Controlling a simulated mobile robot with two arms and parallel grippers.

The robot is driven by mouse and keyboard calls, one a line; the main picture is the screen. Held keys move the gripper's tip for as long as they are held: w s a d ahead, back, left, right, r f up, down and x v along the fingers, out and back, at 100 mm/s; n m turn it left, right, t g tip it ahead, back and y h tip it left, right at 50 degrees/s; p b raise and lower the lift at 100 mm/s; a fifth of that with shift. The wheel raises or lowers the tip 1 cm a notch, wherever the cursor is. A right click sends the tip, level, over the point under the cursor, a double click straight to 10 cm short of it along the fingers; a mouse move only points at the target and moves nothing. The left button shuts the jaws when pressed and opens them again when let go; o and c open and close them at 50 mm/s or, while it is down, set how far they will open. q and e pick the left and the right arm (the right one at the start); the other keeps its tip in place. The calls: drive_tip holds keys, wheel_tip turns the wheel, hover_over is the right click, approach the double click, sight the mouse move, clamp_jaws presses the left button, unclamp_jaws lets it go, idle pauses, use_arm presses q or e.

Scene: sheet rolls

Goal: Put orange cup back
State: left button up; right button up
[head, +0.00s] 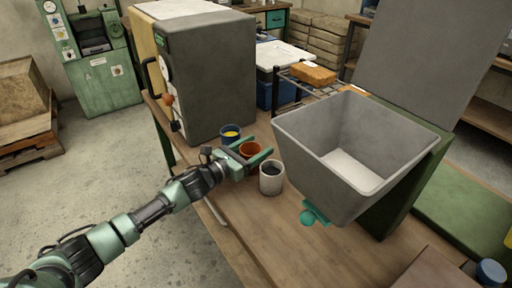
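The orange cup (250,149) is on the wooden table (255,222), between the two fingers of my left gripper (257,151). The fingers reach in from the left, one on the far side of the cup and one on the near side. They hide much of its body, so I cannot tell whether they touch it or whether its base rests on the table. Only its rim and dark orange inside show clearly. My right gripper is not in view.
A blue cup with yellow contents (231,134) stands just behind. A large grey hopper (345,150) is on the right and a grey machine (210,85) behind. The table's front is clear.

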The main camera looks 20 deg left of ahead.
use_arm(q)
drive_tip(key=shift+o, duration=0.9)
drive_tip(key=shift+r, duration=0.2)
drive_tip(key=p+v, duration=0.1)
drive_tip(key=v, duration=1.1)
drive_tip(key=shift+p, duration=0.3)
